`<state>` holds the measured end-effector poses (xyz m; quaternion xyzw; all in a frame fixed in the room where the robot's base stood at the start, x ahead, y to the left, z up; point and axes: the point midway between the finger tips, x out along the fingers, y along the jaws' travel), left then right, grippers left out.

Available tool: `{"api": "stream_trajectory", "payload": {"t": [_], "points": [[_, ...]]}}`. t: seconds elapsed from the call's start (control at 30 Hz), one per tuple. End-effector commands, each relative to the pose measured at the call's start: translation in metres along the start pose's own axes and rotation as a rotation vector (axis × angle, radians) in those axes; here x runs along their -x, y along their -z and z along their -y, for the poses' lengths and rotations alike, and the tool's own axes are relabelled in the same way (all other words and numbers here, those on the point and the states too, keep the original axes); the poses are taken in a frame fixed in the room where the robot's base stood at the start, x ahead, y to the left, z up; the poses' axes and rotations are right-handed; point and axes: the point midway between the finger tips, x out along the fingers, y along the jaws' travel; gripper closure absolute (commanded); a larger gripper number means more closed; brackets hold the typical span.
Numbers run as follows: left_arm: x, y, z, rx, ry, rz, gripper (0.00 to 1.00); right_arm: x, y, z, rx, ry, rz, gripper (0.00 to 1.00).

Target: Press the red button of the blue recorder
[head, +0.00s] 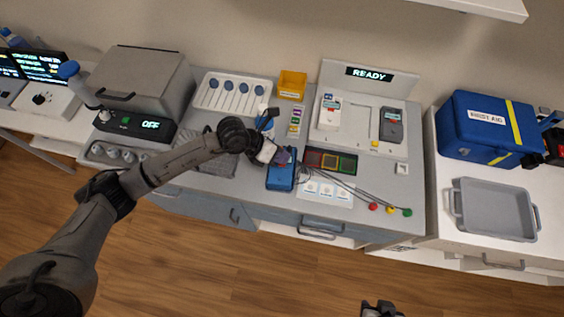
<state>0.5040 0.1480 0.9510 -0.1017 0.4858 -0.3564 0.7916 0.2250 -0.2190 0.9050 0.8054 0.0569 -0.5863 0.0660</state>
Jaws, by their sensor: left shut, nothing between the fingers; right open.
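The blue recorder (281,181) lies near the front edge of the grey worktop, in the middle of the head view. My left gripper (279,158) is shut and empty. It reaches in from the left and covers the far end of the recorder. A small dark red patch shows by its fingertips; I cannot tell whether it is the red button, or whether the fingers touch the recorder. My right gripper (381,308) is open and empty at the bottom edge, in front of the worktop and partly cut off by the frame.
A tray with colored squares (330,162) and cables with colored ends (373,206) lie right of the recorder. A yellow bin (291,85) and a white rack (232,93) stand behind. A grey machine reading OFF (142,76) is left. A blue first aid box (489,128) and grey tray (494,208) are right.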

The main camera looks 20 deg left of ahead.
Motion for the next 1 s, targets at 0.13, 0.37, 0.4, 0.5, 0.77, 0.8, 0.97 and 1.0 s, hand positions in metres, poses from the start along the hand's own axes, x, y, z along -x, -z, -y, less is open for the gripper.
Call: {"api": "stream_trajectory", "payload": {"t": [0.13,0.37,0.4,0.5,0.77,0.8,0.97,1.0], "points": [[0.0000,0.0000,0.0000,0.000,0.000,0.000,1.00,0.0000,0.0000,0.0001,0.000,0.000,0.000,0.57],[-0.0030,0.0022,-0.0020,0.000,0.000,0.000,1.00,-0.0018,-0.0003,0.0011,-0.003,0.003,0.000,0.57],[-0.0039,0.0029,-0.0027,0.001,0.000,0.000,1.00,-0.0023,-0.0004,0.0014,-0.004,0.003,-0.001,0.57],[-0.0059,0.0043,-0.0041,0.001,0.000,0.000,1.00,-0.0032,-0.0005,0.0022,-0.007,0.005,-0.001,0.57],[-0.0061,0.0044,-0.0043,0.000,0.000,0.000,1.00,-0.0030,-0.0002,0.0032,-0.010,0.008,-0.001,0.57],[-0.0061,0.0044,-0.0043,0.000,0.000,0.000,1.00,-0.0030,-0.0002,0.0032,-0.010,0.008,-0.001,0.57],[-0.0063,0.0045,-0.0044,0.000,0.000,0.000,1.00,-0.0033,-0.0003,0.0031,-0.010,0.008,-0.001,0.57],[-0.0065,0.0047,-0.0046,0.000,0.000,0.000,1.00,-0.0034,-0.0003,0.0031,-0.010,0.008,-0.001,0.57]]}}
